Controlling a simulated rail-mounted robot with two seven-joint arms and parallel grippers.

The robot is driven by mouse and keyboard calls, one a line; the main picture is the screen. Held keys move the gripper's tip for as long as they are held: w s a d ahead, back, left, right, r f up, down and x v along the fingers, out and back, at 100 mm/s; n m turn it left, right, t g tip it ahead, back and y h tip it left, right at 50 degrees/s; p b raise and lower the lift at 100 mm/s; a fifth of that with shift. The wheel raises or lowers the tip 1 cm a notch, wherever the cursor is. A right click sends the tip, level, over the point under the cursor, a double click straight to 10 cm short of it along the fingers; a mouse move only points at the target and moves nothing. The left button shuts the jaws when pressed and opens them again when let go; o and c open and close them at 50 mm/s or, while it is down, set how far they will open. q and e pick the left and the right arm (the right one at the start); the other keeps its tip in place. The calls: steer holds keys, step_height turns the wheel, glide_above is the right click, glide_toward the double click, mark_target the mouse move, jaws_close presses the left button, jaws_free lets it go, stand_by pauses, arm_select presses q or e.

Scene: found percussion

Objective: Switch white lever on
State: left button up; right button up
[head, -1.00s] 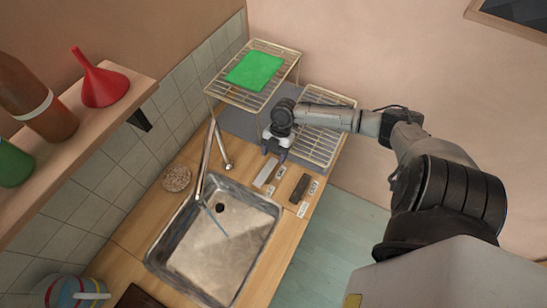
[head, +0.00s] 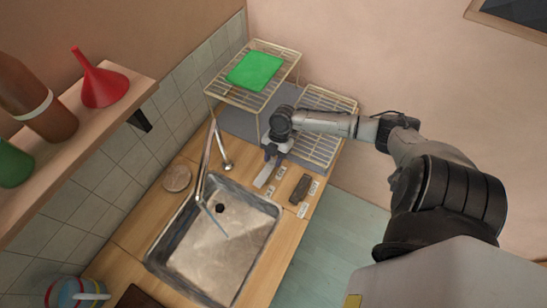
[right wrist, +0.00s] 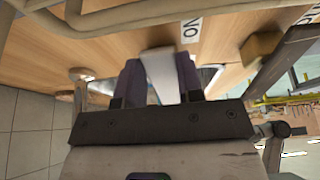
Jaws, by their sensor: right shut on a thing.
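The white lever (head: 262,179) is a pale flat bar on the wooden counter, right of the sink in the head view. My right gripper (head: 270,157) is over its far end. In the right wrist view, the white lever (right wrist: 160,72) lies between the two dark fingers of my right gripper (right wrist: 160,82), which is shut on it. Small printed labels stand beside the lever; the ON label (right wrist: 191,29) shows upside down in the wrist view. A dark brown lever (head: 300,188) lies to the right, apart from the gripper. My left gripper is not in view.
A metal sink (head: 215,245) with a faucet (head: 206,160) lies left of the levers. Wire racks stand behind, one bearing a green cloth (head: 255,71). A round tan object (head: 176,178) sits by the sink. A shelf (head: 95,118) juts from the left wall.

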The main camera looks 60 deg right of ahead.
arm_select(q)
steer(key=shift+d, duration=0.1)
arm_select(e)
steer(key=shift+c, duration=1.2)
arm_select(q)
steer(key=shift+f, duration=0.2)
arm_select(e)
steer(key=shift+d+f+y, duration=0.1)
steer(key=shift+f+y, duration=0.2)
steer(key=shift+y, duration=0.4)
steer(key=o, duration=0.9)
steer(key=shift+o, duration=0.2)
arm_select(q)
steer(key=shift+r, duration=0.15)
arm_select(e)
steer(key=v, duration=1.3)
steer(key=shift+r, duration=0.35)
steer(key=shift+d, duration=0.15)
